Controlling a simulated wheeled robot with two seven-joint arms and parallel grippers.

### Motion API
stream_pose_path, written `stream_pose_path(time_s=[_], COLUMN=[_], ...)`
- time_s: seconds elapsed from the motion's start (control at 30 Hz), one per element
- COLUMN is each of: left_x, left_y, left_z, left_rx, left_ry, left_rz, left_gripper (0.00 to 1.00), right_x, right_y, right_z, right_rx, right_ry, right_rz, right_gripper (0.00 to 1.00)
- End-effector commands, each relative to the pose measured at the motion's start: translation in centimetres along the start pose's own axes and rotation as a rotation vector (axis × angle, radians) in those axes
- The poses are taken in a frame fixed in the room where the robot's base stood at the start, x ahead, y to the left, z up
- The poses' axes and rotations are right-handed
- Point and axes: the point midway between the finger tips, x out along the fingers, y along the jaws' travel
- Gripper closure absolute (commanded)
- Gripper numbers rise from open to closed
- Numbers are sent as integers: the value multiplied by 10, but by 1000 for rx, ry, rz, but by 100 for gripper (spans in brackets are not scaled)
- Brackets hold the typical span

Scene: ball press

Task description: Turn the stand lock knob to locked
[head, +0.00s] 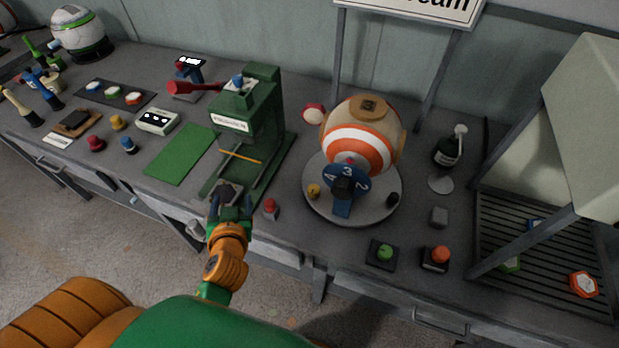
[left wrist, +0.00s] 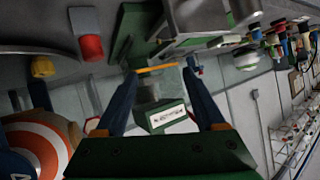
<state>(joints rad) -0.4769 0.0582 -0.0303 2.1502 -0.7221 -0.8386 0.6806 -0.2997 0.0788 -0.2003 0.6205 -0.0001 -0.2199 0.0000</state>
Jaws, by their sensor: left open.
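The ball stand is a round grey plate (head: 372,211) carrying a tan ball (head: 362,135) with orange and white bands. On its front is a blue numbered dial (head: 347,178). My left gripper (head: 232,203) is open and empty, in front of the green press (head: 262,120), left of the stand. In the left wrist view, the yellow knob (left wrist: 42,66) and ball (left wrist: 35,140) lie to the left.
A red-topped button (head: 270,208) stands between my left gripper and the stand. Green (head: 385,252) and orange (head: 440,254) buttons sit near the front edge. A slatted tray (head: 540,250) lies right, under a pale hood (head: 590,120). A green mat (head: 182,154) lies left.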

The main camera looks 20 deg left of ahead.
Motion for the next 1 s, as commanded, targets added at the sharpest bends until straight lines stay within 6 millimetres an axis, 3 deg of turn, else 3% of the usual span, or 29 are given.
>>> stream_pose_path(time_s=[0.17, 0.3, 0.37, 0.47, 0.53, 0.6, 0.7, 1.0], left_x=[5, 2, 0, 0, 1, 2, 5, 46], left_y=[2, 31, 51, 92, 117, 134, 144, 181], left_z=[-54, -82, -84, -68, -41, -13, 11, 12], left_rx=[-52, -33, -7, 52, 95, 126, 146, 149], left_ry=[287, 466, 503, 476, 387, 276, 178, 165], left_rz=[15, 155, 252, 446, 572, 661, 714, 721], left_gripper=[29, 29, 29, 29, 29, 29, 29, 29], right_x=[0, -1, -1, -1, -1, -1, 0, 19], right_y=[0, 1, 2, 3, 3, 3, 3, 0], right_z=[0, 1, 1, 1, 1, 1, 1, 3], right_rx=[0, -1, -1, -1, -1, -1, -1, 0], right_ry=[-1, -2, -2, -3, -3, -3, -3, -2], right_rz=[0, 2, 3, 5, 5, 5, 4, 1], right_gripper=[50, 50, 50, 50, 50, 50, 50, 50])
